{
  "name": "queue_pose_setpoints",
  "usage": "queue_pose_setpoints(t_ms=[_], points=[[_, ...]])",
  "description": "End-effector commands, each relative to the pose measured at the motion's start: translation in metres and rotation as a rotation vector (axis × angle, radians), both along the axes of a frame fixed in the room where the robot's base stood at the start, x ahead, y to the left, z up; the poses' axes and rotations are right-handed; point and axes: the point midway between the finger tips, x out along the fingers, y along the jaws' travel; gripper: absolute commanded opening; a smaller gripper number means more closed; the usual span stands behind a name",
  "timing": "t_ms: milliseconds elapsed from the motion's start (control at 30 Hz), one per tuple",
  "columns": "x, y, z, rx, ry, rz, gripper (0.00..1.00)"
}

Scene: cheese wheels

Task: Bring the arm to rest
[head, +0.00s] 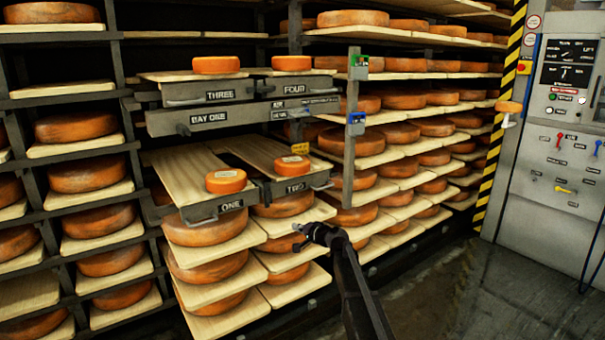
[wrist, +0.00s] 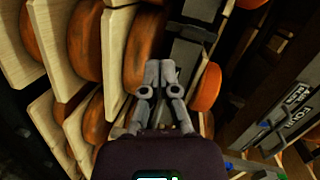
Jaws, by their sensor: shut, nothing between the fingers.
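My gripper (head: 303,237) is at the end of my dark arm, in front of the rack and just below the drawer labelled TWO (head: 293,187). It is shut and empty; the wrist view shows its two grey fingers (wrist: 158,75) together, with cheese wheels and boards beyond. In the head view my arm reaches up from the bottom edge, bent at the wrist. No contact between the gripper and the rack can be made out.
Pulled-out drawers ONE (head: 222,210) and TWO each bear a small cheese wheel (head: 226,181) (head: 292,165). Drawers THREE (head: 212,93) and FOUR (head: 297,88) are above. Large wheels fill the shelves. A control cabinet (head: 555,150) stands right; floor (head: 450,295) before it is clear.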

Motion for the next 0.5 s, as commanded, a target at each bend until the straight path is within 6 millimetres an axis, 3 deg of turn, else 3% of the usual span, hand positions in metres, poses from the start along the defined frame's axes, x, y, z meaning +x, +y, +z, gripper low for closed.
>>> queue_pose_setpoints(t_ms=[33, 267, 500], points=[[-0.028, -0.004, -0.009, -0.060, 0.009, 0.033, 0.00], [-0.119, -0.025, -0.055, -0.351, 0.085, 0.186, 0.00], [-0.218, -0.065, -0.101, -0.646, 0.224, 0.320, 0.00]])
